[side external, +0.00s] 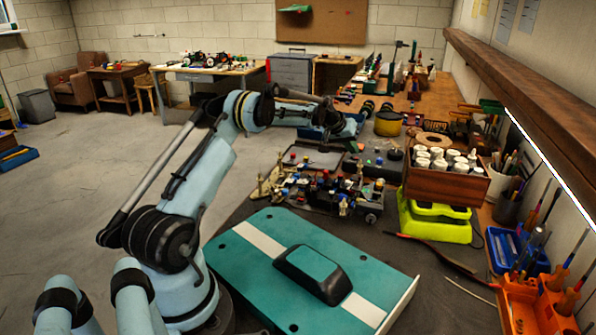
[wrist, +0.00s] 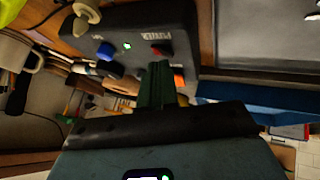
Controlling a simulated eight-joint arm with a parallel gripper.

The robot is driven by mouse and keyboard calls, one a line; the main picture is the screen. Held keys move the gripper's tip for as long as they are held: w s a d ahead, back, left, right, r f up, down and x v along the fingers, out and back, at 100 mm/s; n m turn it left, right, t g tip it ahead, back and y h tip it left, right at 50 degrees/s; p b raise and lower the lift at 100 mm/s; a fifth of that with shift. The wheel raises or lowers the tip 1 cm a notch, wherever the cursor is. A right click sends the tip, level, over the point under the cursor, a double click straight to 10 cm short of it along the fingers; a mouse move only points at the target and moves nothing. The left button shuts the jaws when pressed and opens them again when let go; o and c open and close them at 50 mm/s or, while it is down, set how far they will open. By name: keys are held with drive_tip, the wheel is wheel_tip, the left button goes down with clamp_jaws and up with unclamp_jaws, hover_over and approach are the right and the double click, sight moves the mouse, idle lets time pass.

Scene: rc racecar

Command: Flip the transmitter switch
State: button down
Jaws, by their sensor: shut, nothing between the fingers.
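The transmitter appears in the wrist view as a dark box (wrist: 80,38) with a "POWER" label, seen at a tilt. A red switch (wrist: 160,49) sits beside the label. A lit green light (wrist: 127,46) and a blue knob (wrist: 108,50) are on the same face. My gripper (wrist: 158,68) is shut and empty, with its dark green fingers just below the red switch in the picture. I cannot tell whether the fingertips touch it. In the side external view my arm reaches over the bench, and the fingertips are hard to make out.
A racecar chassis (side external: 325,188) with several coloured parts stands on the bench. Its teal body shell (side external: 252,270) lies in front. A wooden box of white bottles (side external: 440,184) sits on a lime-green stand (side external: 433,222) to the right.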

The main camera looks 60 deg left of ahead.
sight(355, 158)
drive_tip(key=shift+f, duration=0.25)
drive_tip(key=shift+r, duration=0.2)
idle(0.4)
drive_tip(key=shift+d+r, duration=0.1)
drive_tip(key=shift+r, duration=0.45)
drive_tip(key=shift+w+d+r, duration=0.1)
drive_tip(key=shift+r, duration=0.75)
drive_tip(key=shift+w+d+r, duration=0.15)
drive_tip(key=shift+r, duration=0.65)
drive_tip(key=shift+w+d+r, duration=0.1)
drive_tip(key=shift+r, duration=0.75)
